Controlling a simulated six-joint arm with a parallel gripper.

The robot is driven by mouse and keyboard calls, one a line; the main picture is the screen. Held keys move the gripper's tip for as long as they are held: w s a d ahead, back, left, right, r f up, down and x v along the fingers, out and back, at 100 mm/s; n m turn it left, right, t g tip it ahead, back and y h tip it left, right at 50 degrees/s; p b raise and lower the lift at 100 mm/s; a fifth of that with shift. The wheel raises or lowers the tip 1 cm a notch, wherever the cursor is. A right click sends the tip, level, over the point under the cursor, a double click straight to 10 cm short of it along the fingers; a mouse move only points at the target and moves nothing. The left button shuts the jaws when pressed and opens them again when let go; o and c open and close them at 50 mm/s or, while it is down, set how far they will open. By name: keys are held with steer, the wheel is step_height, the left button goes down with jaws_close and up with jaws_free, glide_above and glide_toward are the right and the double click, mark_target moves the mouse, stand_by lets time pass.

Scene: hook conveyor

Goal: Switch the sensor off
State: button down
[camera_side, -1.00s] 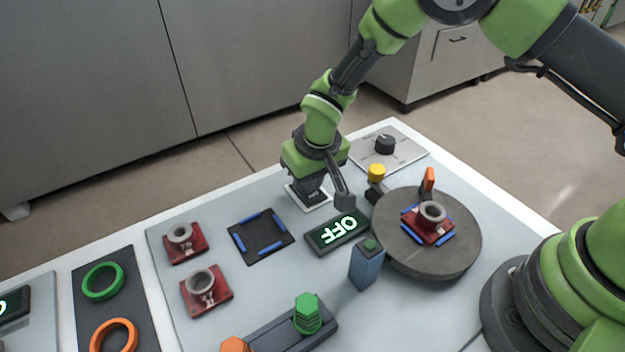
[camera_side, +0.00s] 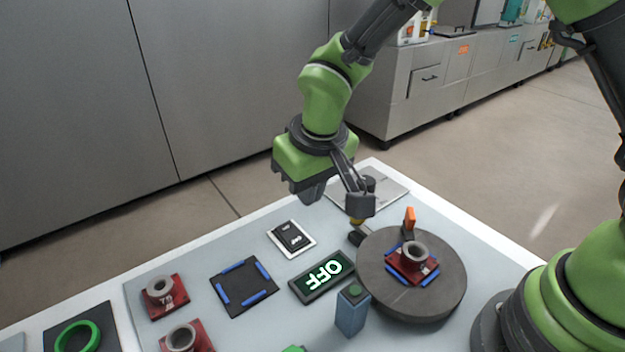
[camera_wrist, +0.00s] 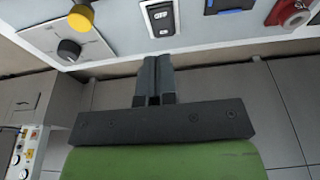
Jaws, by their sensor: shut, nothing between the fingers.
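The black rocker switch (camera_side: 291,238) sits in a white frame on the grey table panel. It also shows in the wrist view (camera_wrist: 160,19), just beyond the fingertips; its small lettering is hard to read. A dark display (camera_side: 322,277) beside it glows with the word OFF. My gripper (camera_side: 311,194) is shut and empty, raised above and behind the switch, apart from it. In the wrist view my gripper's two fingers (camera_wrist: 154,62) are together with nothing between them.
A knob plate (camera_wrist: 65,42) and yellow button (camera_wrist: 80,18) lie near the back edge. An empty dark fixture (camera_side: 243,287) lies left.

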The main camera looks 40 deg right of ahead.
steer(key=shift+s+r, duration=0.55)
steer(key=shift+r, duration=0.3)
steer(key=s+d+r+m+t+y, duration=0.1)
steer(key=s+d+r+m, duration=0.1)
steer(key=s+d+r, duration=0.4)
steer(key=s+d+r+m+t, duration=0.1)
steer(key=s+d+r+t, duration=0.2)
steer(key=r, duration=0.5)
steer(key=s+d+r+m+y, duration=0.1)
steer(key=s, duration=0.7)
steer(key=shift+s+d+r+t, duration=0.3)
steer(key=shift+s+d+r, duration=0.05)
steer(key=shift+d+r, duration=0.05)
